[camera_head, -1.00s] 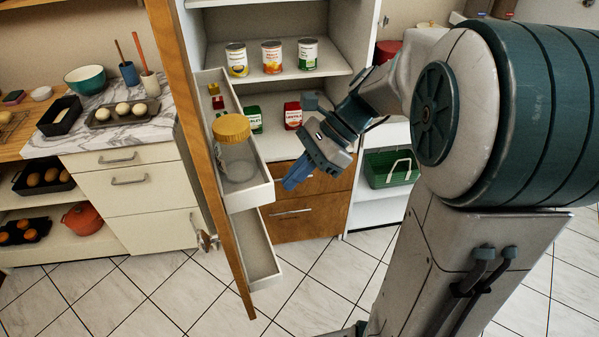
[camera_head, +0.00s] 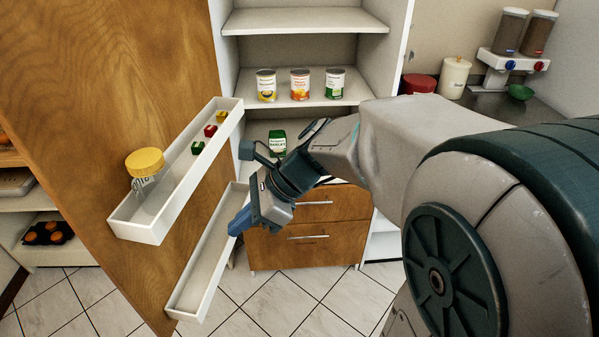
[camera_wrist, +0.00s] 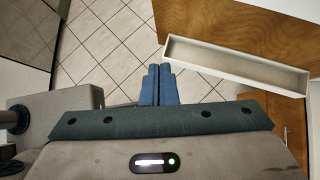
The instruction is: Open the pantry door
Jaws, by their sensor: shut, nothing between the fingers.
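The pantry door (camera_head: 110,90) is a wide wooden panel standing swung open at the left of the pantry. Its inner side carries an upper white door shelf (camera_head: 150,232) and a lower white door shelf (camera_head: 192,299). The lower shelf also shows at the upper right in the wrist view (camera_wrist: 237,66). My gripper (camera_head: 238,226) is shut and empty, in front of the pantry opening and just right of the lower door shelf in the head view. In the wrist view its blue fingers (camera_wrist: 158,82) are together over the floor tiles. The door handle is out of view.
A yellow-lidded jar (camera_head: 146,170) and small coloured blocks (camera_head: 210,130) sit on the upper door shelf. Cans (camera_head: 300,84) stand on a pantry shelf, with a green packet (camera_head: 277,143) below. Wooden drawers (camera_head: 310,240) are underneath. Tiled floor (camera_head: 255,300) is clear in front.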

